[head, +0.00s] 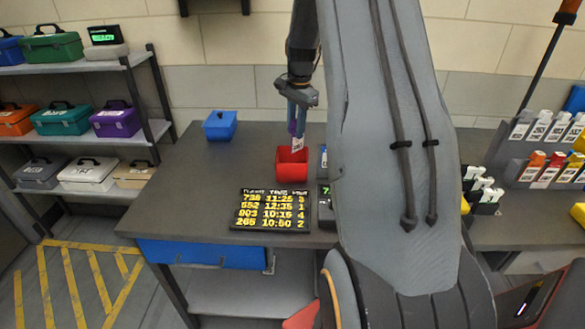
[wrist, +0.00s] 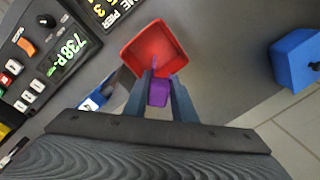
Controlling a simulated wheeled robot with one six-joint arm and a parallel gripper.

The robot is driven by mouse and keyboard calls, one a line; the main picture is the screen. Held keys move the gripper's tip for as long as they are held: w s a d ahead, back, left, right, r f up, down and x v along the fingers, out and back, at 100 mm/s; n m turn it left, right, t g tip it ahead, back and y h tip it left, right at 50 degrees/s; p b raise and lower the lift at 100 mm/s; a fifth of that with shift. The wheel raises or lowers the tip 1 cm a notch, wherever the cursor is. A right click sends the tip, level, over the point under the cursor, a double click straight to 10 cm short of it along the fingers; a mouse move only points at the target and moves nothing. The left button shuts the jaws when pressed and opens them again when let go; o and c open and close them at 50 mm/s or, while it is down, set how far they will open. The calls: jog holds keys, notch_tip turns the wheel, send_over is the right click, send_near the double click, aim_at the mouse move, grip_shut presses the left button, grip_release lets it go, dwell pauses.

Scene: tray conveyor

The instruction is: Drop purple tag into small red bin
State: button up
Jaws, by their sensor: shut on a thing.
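My gripper (head: 302,101) hangs over the table, its fingers pointing down at the small red bin (head: 282,173). It is shut on the purple tag (head: 293,118), which has a white label at its lower end. In the wrist view the purple tag (wrist: 158,94) sits between the fingertips (wrist: 162,88). The open red bin (wrist: 133,52) lies just beyond the fingertips there. In the head view the tag's lower end overlaps the bin's back rim, so its exact height over the bin is hard to tell.
A blue bin (head: 220,126) stands at the table's back left. A black flight board (head: 271,209) lies in front of the red bin. A device with a green display (wrist: 62,50) is beside the board. Shelves with coloured cases (head: 62,120) stand at left. The table's left part is clear.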

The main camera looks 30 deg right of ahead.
aim_at(295, 140)
jog(key=shift+f+b, duration=1.55)
jog(key=shift+f, duration=1.1)
jog(key=o, duration=1.2)
jog(key=shift+c, duration=0.2)
jog(key=shift+r, duration=0.1)
jog(key=r, duration=0.2)
jog(key=r+b, duration=0.1)
jog(key=r, duration=0.2)
jog(key=r+b, duration=0.1)
jog(key=r, duration=0.1)
jog(key=shift+s+r, duration=0.3)
jog(key=shift+s, duration=0.1)
